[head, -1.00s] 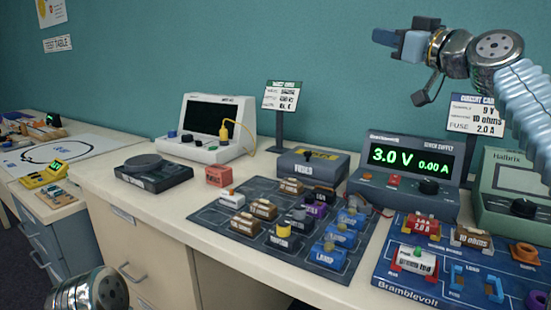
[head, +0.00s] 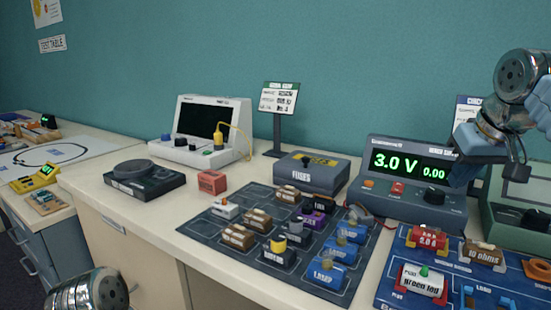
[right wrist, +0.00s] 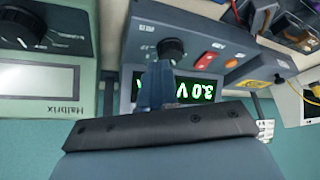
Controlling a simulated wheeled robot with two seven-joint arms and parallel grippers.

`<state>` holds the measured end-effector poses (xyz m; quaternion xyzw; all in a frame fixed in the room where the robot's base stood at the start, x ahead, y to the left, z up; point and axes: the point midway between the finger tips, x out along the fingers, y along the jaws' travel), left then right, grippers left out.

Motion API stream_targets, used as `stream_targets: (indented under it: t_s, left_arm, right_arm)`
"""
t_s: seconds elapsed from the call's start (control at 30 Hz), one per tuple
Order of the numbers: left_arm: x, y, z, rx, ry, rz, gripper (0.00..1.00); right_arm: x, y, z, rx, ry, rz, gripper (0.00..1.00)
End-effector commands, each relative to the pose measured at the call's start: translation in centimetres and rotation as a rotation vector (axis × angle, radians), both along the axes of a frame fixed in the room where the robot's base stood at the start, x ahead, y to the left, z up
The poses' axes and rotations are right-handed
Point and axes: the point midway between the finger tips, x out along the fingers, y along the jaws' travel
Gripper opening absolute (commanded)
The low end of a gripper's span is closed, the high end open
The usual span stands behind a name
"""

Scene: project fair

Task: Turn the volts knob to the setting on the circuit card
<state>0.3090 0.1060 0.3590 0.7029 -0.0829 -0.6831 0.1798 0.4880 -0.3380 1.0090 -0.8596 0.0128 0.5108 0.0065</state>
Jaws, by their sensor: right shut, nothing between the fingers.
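The power supply (head: 377,200) stands on the bench with a green display (head: 408,166) reading 3.0 V and 0.00. Its black volts knob (head: 434,195) is low on the right of the front panel; it also shows in the right wrist view (right wrist: 172,48). My right gripper (head: 462,177) is shut and empty, pointing down in front of the supply's right end, above and right of the knob and apart from it. In the right wrist view its fingers (right wrist: 157,84) overlap the display. The circuit card (head: 467,106) is mostly hidden behind my right arm. My left gripper is out of view.
A green Halbrix meter (head: 520,190) stands close on the right. The blue circuit board (head: 400,262) with red, white and orange parts lies in front. A dark parts mat (head: 205,222), a fuses box (head: 325,178) and an oscilloscope (head: 225,150) are to the left.

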Motion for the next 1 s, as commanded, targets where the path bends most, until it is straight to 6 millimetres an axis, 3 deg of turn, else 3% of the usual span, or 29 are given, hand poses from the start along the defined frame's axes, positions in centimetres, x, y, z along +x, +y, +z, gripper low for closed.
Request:
stream_targets:
  t_s: [0.07,0.1,0.3,1.0]
  left_arm:
    - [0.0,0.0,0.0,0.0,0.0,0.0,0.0]
    - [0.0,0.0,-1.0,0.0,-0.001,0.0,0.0]
    - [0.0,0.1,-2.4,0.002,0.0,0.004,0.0]
    - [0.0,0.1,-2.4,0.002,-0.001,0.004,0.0]
  right_arm:
    - [-0.1,0.0,-1.2,0.001,0.003,-0.001,0.0]
    - [0.0,0.0,-2.3,0.001,0.001,0.0,0.0]
    - [0.0,0.0,-3.9,0.002,-0.001,0.001,0.0]
    - [0.2,0.1,-4.0,0.002,-0.003,0.002,0.0]
